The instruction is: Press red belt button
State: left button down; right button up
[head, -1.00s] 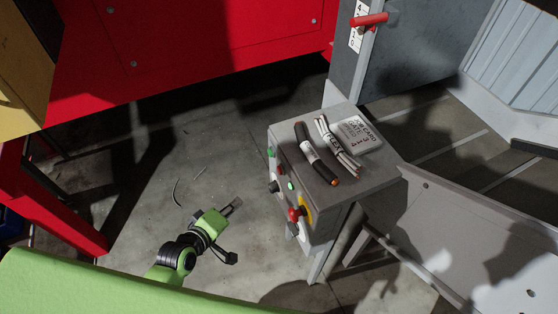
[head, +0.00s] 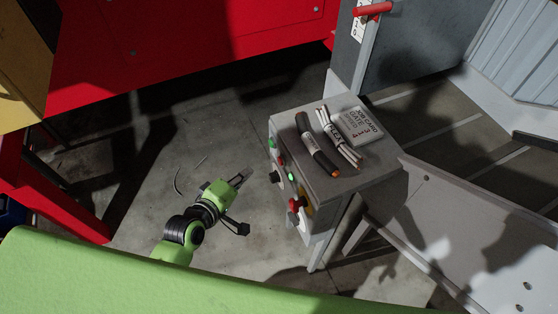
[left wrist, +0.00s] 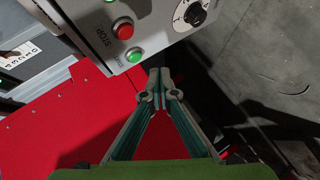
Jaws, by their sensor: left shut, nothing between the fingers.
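A grey control box (head: 330,185) stands right of centre in the head view. In the left wrist view its face carries a red button (left wrist: 123,29) marked STOP. A green button (left wrist: 135,54) sits just below it, and a black dial (left wrist: 195,13) is to the right. My left gripper (head: 240,179) is left of the box in the head view, apart from it. In the left wrist view its fingertips (left wrist: 160,82) are together, empty, and appear just below the green button. My right gripper is not in view.
A dark cable (head: 316,150), a white cable bundle (head: 340,138) and a job card (head: 363,124) lie on the box top. A red mushroom knob (head: 296,204) projects from the box front. A grey chute (head: 440,215) is at the right. Concrete floor lies left of the box.

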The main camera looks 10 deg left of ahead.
aim_at(281, 161)
pick_arm(q)
jog(key=w+d, duration=0.3)
jog(key=d, duration=0.2)
jog(key=shift+w+d, duration=0.2)
jog(key=shift+w, duration=0.15)
dwell(1.2)
jog(key=shift+w+d+p, duration=0.25)
jog(key=shift+d+p, duration=0.1)
jog(key=shift+p, duration=0.1)
jog(key=shift+w+d, duration=0.25)
jog(key=shift+d, duration=0.15)
dwell(0.6)
jog(key=shift+s+a, duration=0.1)
jog(key=shift+a, duration=0.05)
jog(key=shift+s+a+p, duration=0.45)
jog(key=shift+a+p, duration=0.05)
jog(key=shift+a, duration=0.1)
